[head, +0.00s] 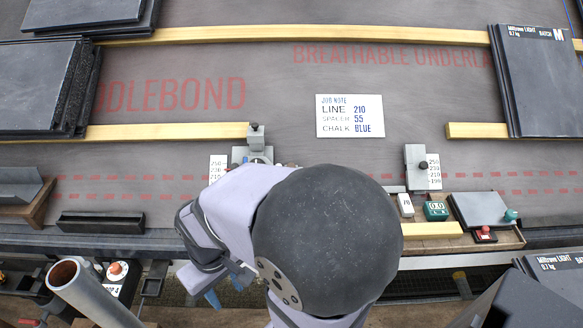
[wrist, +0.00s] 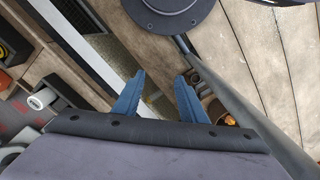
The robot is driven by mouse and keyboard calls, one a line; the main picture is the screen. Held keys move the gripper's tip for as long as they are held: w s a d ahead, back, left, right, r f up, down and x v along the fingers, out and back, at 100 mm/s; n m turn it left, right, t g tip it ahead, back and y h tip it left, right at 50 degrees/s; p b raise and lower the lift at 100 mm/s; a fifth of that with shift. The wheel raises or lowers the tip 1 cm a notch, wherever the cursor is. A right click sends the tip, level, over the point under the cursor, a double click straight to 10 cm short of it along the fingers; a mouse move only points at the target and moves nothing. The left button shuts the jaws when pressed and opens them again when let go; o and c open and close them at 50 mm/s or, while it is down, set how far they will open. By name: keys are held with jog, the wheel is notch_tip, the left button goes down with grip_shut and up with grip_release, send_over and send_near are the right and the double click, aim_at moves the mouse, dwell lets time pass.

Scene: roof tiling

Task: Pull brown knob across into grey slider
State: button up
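I cannot make out a knob that is clearly brown in either view. In the head view, a grey slider block (head: 416,172) with a small dark knob (head: 423,166) stands by a number scale at the right. A similar grey block (head: 240,155) with a dark knob (head: 255,129) is at the left, partly hidden by my arm. My gripper (wrist: 160,76) shows two blue fingers set apart, with nothing between them. It hangs above the lower deck area, away from both sliders. In the head view my arm hides most of it.
Slate stacks (head: 36,86) (head: 540,82) lie left and right on the underlay. Wooden battens (head: 300,35) cross it. A job note (head: 350,116) reads line 210, spacer 55, chalk blue. A grey post (head: 95,292) rises at lower left. A wooden tray (head: 505,238) holds small devices.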

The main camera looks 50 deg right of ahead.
dwell(0.3)
jog(key=w+d+r+m+t+p, duration=0.1)
jog(key=w+d+r+m+p, duration=0.1)
jog(key=d, duration=0.3)
jog(key=w+d+r+m+t+y+p, duration=0.1)
jog(key=w+d+r+m+t+p, duration=0.1)
jog(key=w+d+r+m, duration=0.1)
jog(key=w+d+r+m+t+y+p, duration=0.1)
jog(key=w+d+r+m+p, duration=0.1)
jog(key=w+d+m, duration=0.2)
jog(key=shift+d+r+m+t+p, duration=0.15)
jog(key=shift+d+m, duration=0.25)
jog(key=shift+d, duration=0.4)
jog(key=shift+d+r+m+t+p, duration=0.15)
jog(key=shift+d+m, duration=0.25)
jog(key=shift+d, duration=0.4)
jog(key=d+r+m+t+p, duration=0.2)
jog(key=d+m, duration=0.2)
jog(key=d, duration=0.4)
jog(key=m+t+h, duration=0.1)
jog(key=m+h, duration=0.2)
jog(key=m, duration=0.2)
send_near(292, 166)
jog(key=shift+b+x, duration=0.3)
jog(key=shift+x, duration=3.55)
jog(key=shift+s, duration=0.15)
grip_shut()
